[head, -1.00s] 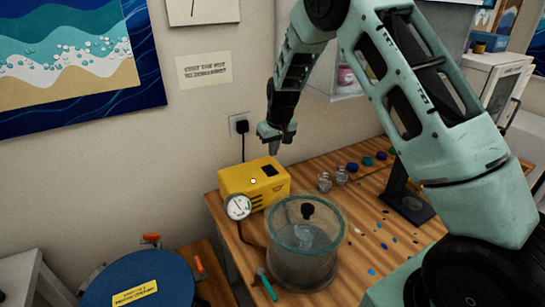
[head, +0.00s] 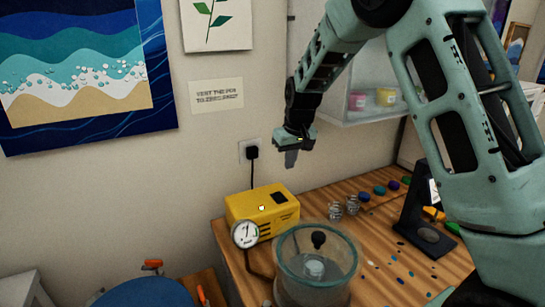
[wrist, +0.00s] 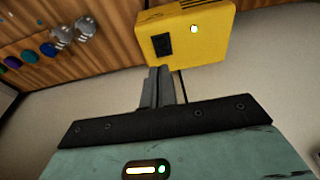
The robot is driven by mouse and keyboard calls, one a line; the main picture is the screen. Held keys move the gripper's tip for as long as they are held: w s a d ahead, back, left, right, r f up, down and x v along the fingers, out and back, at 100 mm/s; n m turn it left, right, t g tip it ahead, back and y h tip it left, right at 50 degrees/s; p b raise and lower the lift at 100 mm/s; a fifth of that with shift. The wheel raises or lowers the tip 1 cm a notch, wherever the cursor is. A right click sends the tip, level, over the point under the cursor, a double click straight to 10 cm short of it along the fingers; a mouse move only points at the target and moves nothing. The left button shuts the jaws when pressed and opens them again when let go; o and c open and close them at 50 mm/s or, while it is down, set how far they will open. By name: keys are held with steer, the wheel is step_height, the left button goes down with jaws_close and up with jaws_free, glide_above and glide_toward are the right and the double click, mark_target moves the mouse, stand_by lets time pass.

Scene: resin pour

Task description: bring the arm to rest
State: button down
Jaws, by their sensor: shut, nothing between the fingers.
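My gripper (head: 291,160) hangs in the air above and slightly right of the yellow pump box, near the wall, with its fingers pointing down. The fingers are together and hold nothing; they also show shut in the wrist view (wrist: 158,88). The yellow pump box (head: 262,208) stands on the wooden bench, apart from the fingertips. In the wrist view the pump box (wrist: 190,38) lies beyond the fingertips. My arm reaches up and across from the right side of the head view.
A clear chamber (head: 316,265) holding a cup stands before the gauge (head: 245,234). Small jars (head: 343,208), coloured lumps (head: 379,190) and a black stand (head: 424,220) are on the bench (head: 370,280). A wall shelf (head: 370,112) is right of my gripper. A blue drum (head: 145,294) is lower left.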

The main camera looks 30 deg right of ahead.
steer(key=s+a+n+g+y+b, duration=0.2)
steer(key=s+a+n+b, duration=0.15)
steer(key=s+a, duration=1.55)
steer(key=s+a+f+n+b, duration=0.1)
steer(key=s+a+n, duration=0.1)
steer(key=s, duration=0.7)
steer(key=s+a+f+n+h, duration=0.1)
steer(key=s+f+n, duration=0.1)
steer(key=s, duration=0.7)
steer(key=shift+s+a+f+g+b, duration=0.25)
steer(key=shift+a+f+g+b, duration=0.05)
steer(key=shift+a+g+b, duration=0.1)
